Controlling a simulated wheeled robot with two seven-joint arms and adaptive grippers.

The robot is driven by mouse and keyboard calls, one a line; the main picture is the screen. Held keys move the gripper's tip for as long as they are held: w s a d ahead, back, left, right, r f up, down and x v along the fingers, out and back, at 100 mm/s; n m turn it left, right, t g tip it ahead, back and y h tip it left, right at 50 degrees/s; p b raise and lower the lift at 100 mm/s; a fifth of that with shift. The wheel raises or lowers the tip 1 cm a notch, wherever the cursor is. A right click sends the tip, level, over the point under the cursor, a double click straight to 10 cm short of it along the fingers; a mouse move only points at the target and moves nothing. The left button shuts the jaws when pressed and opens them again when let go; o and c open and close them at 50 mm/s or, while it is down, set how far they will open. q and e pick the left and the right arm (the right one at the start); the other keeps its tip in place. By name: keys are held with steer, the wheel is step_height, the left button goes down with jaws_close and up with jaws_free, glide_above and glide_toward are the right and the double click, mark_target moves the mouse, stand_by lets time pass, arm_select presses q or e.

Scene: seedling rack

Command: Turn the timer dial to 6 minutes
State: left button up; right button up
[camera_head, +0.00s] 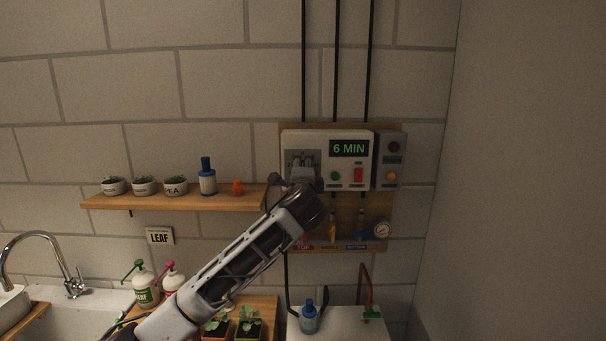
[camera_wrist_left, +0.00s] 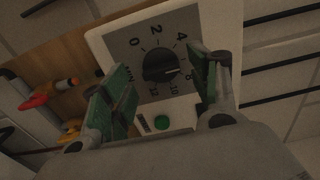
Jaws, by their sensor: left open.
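The timer box (camera_head: 351,175) is a white panel on a wooden board, and its display (camera_head: 349,148) reads "6 MIN" in green. The dial (camera_wrist_left: 160,66) is a black knob on a grey numbered plate (camera_wrist_left: 131,56). Its pale pointer line aims to the right, near the finger that covers part of the scale; the exact mark is hard to read. My right gripper is not in view.
The panel has a green button (camera_head: 335,176) and a red switch (camera_head: 358,174). A grey box (camera_head: 391,160) with lamps adjoins it on the right. A shelf (camera_head: 190,202) with pots and a blue bottle (camera_head: 207,178) is at left.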

arm_select(q)
steer(key=shift+s, duration=0.15)
steer(key=s, duration=1.1)
steer(key=shift+s, duration=0.4)
steer(key=shift+f, duration=0.1)
stand_by(0.4)
